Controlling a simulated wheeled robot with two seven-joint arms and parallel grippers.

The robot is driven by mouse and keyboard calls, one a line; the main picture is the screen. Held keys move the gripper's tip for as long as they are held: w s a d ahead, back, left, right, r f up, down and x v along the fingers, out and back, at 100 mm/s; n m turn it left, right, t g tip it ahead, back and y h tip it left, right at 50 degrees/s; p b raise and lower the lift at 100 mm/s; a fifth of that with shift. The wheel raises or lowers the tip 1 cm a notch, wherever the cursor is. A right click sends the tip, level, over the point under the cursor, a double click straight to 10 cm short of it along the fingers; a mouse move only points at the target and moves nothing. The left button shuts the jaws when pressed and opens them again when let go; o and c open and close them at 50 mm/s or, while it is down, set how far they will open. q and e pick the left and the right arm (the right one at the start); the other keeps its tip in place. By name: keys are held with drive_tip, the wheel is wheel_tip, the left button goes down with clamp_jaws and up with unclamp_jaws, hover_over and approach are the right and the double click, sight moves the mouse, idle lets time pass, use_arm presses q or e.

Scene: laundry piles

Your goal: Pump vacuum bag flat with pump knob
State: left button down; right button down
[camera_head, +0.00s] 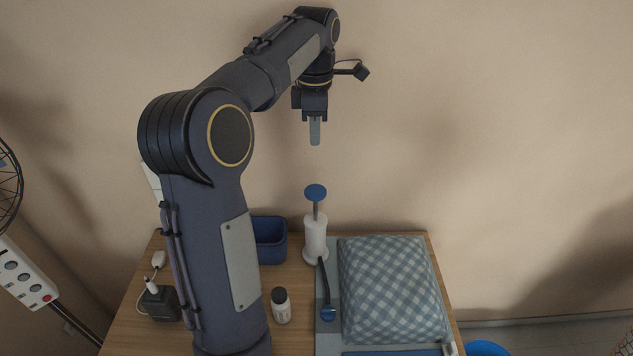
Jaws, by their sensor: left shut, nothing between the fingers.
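The vacuum bag (392,290) lies on the right part of the wooden table, puffed up, with a blue and white checked pattern. The white hand pump (315,238) stands upright at the bag's back left, with its blue pump knob (316,192) raised on a grey rod. A dark hose (325,285) runs from the pump to a blue fitting (328,313) at the bag's left edge. My left gripper (315,142) is shut and empty, pointing down above the knob in the picture, with a gap between them. My right gripper is not in view.
A blue bin (270,241) stands left of the pump. A small bottle (281,305) and a dark box-like device (160,302) are on the table (128,322). A fan (8,185) stands at far left. A blue round container (487,348) is low at right.

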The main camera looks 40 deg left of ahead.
sight(315, 192)
use_arm(q)
wheel_tip(315, 192, down, 14)
drive_tip(key=shift+r+p, duration=0.15)
drive_tip(key=shift+p, duration=0.55)
wheel_tip(315, 192, down, 8)
drive_tip(key=b, duration=0.5)
drive_tip(key=shift+f, duration=0.2)
drive_tip(key=shift+s+r, duration=0.1)
drive_tip(key=shift+s, duration=0.05)
